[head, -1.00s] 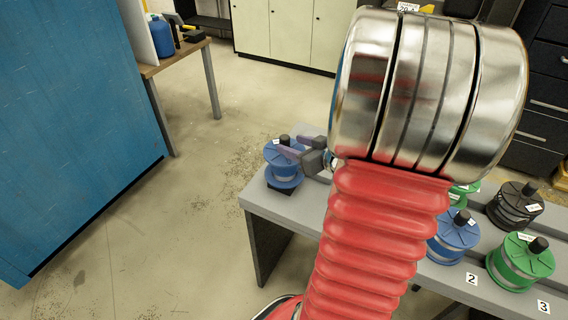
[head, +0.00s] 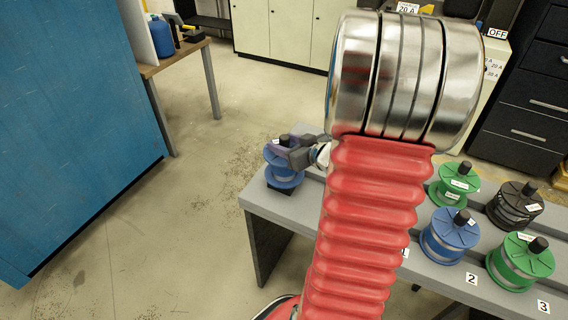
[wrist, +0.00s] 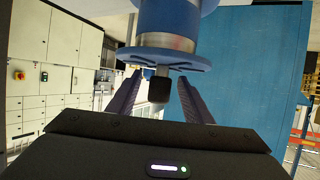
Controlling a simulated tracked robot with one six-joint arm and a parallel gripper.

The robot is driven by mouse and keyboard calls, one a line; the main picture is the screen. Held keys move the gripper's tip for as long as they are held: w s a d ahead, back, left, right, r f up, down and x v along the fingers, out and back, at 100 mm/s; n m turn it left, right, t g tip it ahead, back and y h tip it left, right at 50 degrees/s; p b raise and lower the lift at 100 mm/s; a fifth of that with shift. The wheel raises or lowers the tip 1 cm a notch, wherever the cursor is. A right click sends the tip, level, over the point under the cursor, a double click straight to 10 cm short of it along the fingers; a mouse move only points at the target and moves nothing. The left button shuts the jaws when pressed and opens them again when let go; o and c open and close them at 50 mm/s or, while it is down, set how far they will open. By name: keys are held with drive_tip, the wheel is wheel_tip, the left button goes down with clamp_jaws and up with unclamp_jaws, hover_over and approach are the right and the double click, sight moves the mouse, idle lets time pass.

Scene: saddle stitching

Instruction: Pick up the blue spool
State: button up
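A blue spool (head: 284,172) with a black knob on top stands on the left end of the grey bench. My gripper (head: 281,149) is at its top, with the fingers reaching in from the right. In the wrist view the same spool (wrist: 170,54) appears upside down. My gripper (wrist: 158,80) is open there, one finger on each side of the black knob, with visible gaps. A second blue spool (head: 449,238) stands farther right on the bench, near label 2.
A green spool (head: 455,186), a black spool (head: 515,206) and another green spool (head: 520,262) stand on the right of the grey bench (head: 264,205). A blue cabinet (head: 75,120) is at far left. The floor between is clear.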

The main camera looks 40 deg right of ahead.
clamp_jaws()
idle(0.3)
drive_tip(key=shift+r, duration=0.1)
idle(0.9)
